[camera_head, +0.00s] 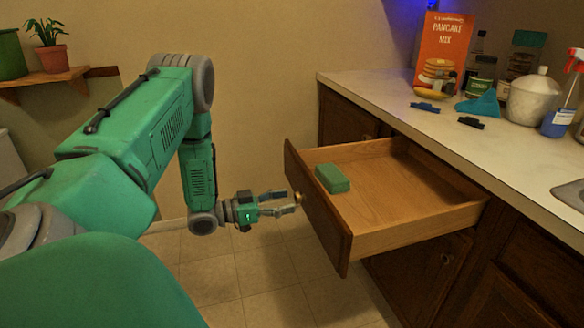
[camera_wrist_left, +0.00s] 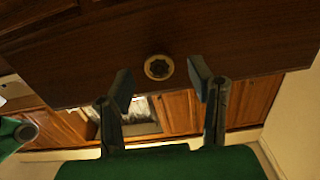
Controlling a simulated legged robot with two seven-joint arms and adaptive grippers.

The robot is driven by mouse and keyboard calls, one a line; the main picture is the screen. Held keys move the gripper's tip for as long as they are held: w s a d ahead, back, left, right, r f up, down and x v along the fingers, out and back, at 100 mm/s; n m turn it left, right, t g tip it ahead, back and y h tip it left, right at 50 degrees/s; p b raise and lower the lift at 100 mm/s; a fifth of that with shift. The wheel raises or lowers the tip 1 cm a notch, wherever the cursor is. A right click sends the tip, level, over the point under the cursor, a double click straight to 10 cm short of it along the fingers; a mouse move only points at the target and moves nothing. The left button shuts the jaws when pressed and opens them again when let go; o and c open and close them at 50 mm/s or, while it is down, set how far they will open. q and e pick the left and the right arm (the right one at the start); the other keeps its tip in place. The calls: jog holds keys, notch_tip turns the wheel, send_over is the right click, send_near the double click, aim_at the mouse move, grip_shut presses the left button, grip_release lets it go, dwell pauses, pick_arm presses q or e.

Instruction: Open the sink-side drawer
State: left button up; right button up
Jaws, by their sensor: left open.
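The wooden drawer (camera_head: 400,220) is pulled well out from under the counter in the head view. A green box-shaped item (camera_head: 332,178) lies inside it, near the front panel. My left gripper (camera_head: 297,203) is at the drawer's dark front panel, by its round knob (camera_head: 299,198). In the left wrist view the drawer front (camera_wrist_left: 200,35) fills the top, and the knob (camera_wrist_left: 158,67) sits between and just beyond the two fingertips (camera_wrist_left: 162,82). The fingers are apart, with visible space on both sides of the knob. My right gripper is not in view.
The pale counter (camera_head: 370,88) above holds a pancake mix box (camera_head: 443,45), dark clips (camera_head: 425,107), jars, a white lidded pot (camera_head: 533,98) and a spray bottle (camera_head: 562,118). The sink edge (camera_head: 570,192) shows at right. Tiled floor (camera_head: 260,275) below the drawer is clear.

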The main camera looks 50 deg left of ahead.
pick_arm(q)
jog(key=v, duration=0.9)
jog(key=shift+s+a, duration=0.2)
jog(key=shift+a, duration=0.1)
jog(key=shift+f, duration=0.15)
